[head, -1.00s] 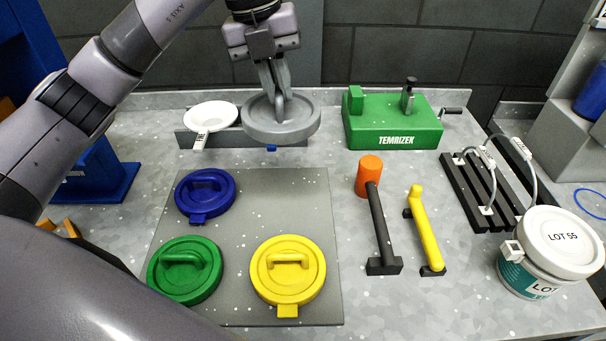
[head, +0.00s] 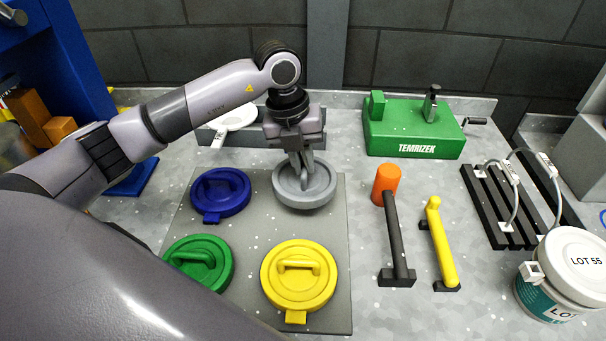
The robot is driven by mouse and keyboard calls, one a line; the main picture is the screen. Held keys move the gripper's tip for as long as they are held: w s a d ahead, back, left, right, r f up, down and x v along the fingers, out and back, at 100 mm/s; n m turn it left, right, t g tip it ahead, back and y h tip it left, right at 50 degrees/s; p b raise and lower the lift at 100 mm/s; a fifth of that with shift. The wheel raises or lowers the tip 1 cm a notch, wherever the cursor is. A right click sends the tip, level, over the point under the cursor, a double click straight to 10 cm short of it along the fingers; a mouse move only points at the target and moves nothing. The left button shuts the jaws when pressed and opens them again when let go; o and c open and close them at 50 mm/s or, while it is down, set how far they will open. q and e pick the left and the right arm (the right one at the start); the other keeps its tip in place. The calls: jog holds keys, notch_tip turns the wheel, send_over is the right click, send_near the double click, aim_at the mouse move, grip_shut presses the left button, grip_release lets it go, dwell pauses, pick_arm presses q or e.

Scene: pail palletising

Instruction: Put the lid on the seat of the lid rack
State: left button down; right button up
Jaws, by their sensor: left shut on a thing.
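A round grey lid (head: 318,195) is at the far right corner of the flat grey mat (head: 255,240) in the head view. My left gripper (head: 301,165) is above it, pointing down, and is shut on its handle. The lid looks level; I cannot tell if it touches the mat. A low grey rail, which may be the lid rack (head: 206,137), stands behind the mat. A white lid (head: 236,117) leans on its left part. My left arm and gripper hide much of the rail's right part. My right gripper is not in view.
Blue (head: 220,192), green (head: 199,263) and yellow (head: 299,276) lids lie on the mat. An orange-headed mallet (head: 399,240) and yellow handle (head: 440,245) lie to the right.

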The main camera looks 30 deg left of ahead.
aim_at(291, 177)
pick_arm(q)
jog(key=shift+f, duration=2.15)
jog(key=shift+f, duration=0.15)
jog(key=c, duration=1.2)
grip_release()
jog(key=shift+o, duration=0.2)
notch_tip(291, 177, up, 12)
jog(key=s+a, duration=0.1)
jog(key=a, duration=0.1)
jog(key=shift+b, duration=0.3)
